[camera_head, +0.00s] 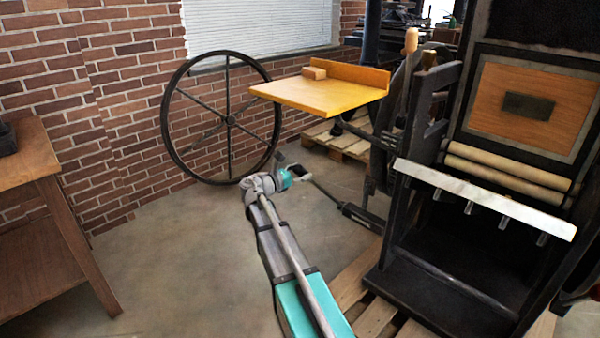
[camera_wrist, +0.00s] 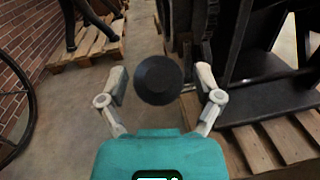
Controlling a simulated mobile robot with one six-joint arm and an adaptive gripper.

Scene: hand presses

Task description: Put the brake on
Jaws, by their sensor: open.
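The hand press (camera_head: 440,255) is a dark machine at the right. A dark lever or bar (camera_head: 362,217) sticks out low from its left side toward my gripper. I cannot tell for certain that it is the brake. My gripper (camera_head: 299,180) is near the outer end of this bar, low above the floor. In the wrist view, a round black end (camera_wrist: 158,80) sits in line with the gap between the two open fingers of my gripper (camera_wrist: 160,85). It appears end-on, and neither finger visibly touches it. Its shaft is hidden behind it.
The press stands on a wooden pallet (camera_head: 350,275). A yellow feed table (camera_head: 315,92) overhangs above my gripper. A large spoked wheel (camera_head: 229,118) leans by the brick wall. A wooden table (camera_head: 50,215) stands at the left. The floor (camera_head: 170,265) between is clear.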

